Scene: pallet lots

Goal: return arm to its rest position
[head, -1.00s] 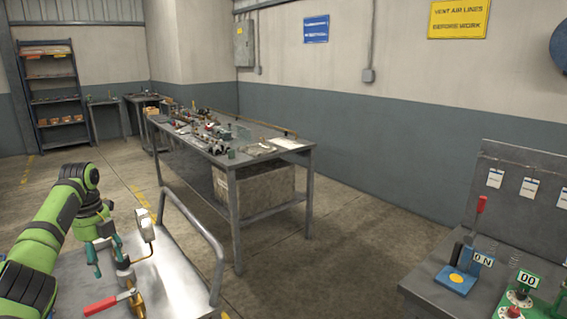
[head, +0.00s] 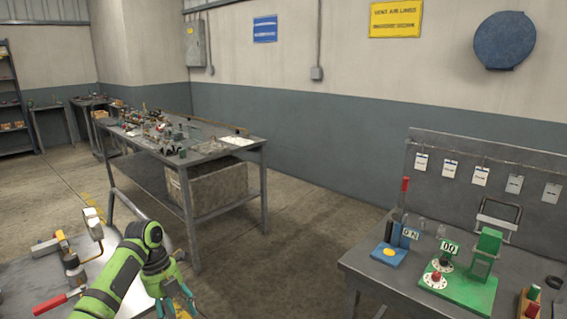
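My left arm is green and black and comes in from the lower left. Its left gripper (head: 174,300) hangs pointing down at the bottom edge, right of the metal cart (head: 30,285). Its teal fingers look spread apart, with nothing seen between them; the tips are partly cut off by the frame. My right gripper is not in view.
The cart carries a brass fitting with a red lever (head: 50,303) and a gauge (head: 94,223). A long workbench (head: 200,155) with many small parts stands behind. A bench (head: 355,265) at right holds a green fixture (head: 485,255). Floor between is clear.

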